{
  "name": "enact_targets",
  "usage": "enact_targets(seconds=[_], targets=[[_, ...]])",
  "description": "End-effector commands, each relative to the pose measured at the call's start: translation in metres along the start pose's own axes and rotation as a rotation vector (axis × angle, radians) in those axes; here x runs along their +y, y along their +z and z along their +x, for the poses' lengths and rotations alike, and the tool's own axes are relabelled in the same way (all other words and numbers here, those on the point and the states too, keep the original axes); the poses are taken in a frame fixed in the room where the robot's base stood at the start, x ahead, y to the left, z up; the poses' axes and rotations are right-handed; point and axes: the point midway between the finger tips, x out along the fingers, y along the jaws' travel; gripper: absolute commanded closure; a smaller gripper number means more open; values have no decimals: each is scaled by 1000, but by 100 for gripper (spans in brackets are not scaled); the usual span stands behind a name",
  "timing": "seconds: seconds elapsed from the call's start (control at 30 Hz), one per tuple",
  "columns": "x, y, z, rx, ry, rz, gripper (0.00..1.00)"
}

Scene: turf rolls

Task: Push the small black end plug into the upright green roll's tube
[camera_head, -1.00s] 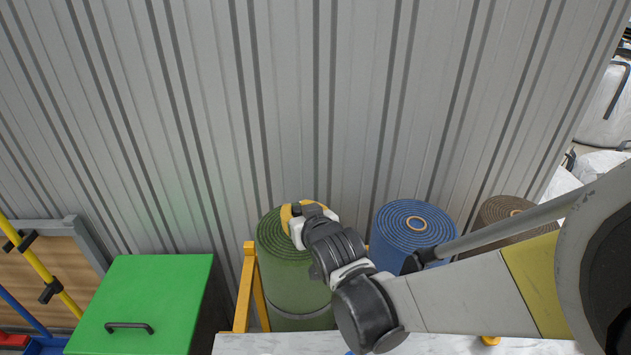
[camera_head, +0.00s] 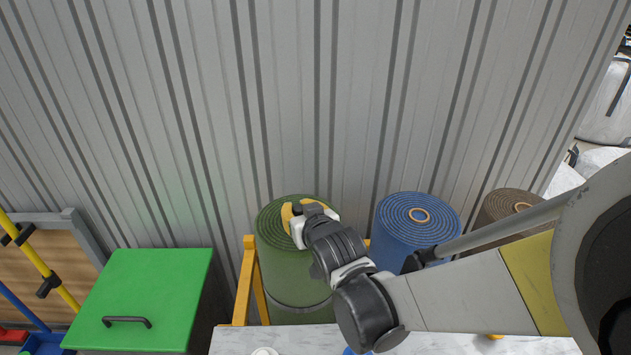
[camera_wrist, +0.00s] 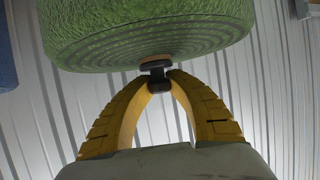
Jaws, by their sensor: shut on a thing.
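The green roll (camera_head: 290,268) stands upright on the left in the head view. Its spiral end fills the top of the wrist view (camera_wrist: 150,35), with a tan tube rim (camera_wrist: 155,62) at its centre. My gripper (camera_head: 297,209) is over the roll's top end. In the wrist view, my gripper's yellow fingers (camera_wrist: 159,85) are shut on the small black end plug (camera_wrist: 156,67). The plug's wide dark head is right at the tan rim. I cannot tell whether any of it is inside the tube. In the head view my fingers and wrist hide the tube mouth.
A blue roll (camera_head: 415,228) and a brown roll (camera_head: 505,207) stand to the right. A yellow frame (camera_head: 246,285) is beside the green roll, and a green lidded box (camera_head: 150,295) is farther left. A ribbed metal wall (camera_head: 300,100) rises close behind. A pale tabletop (camera_head: 240,340) lies in front.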

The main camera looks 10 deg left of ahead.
Motion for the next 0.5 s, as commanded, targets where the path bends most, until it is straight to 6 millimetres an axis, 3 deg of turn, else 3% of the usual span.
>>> enact_targets(seconds=[0.03, 0.07, 0.1, 0.13, 0.5], targets=[[0, 2, 1, 0, 0, 0, 100], [0, 1, 0, 0, 0, 0, 73], [0, 1, 0, 0, 0, 0, 61], [0, 1, 0, 0, 0, 0, 56], [0, 1, -4, 0, 0, 0, 56]])
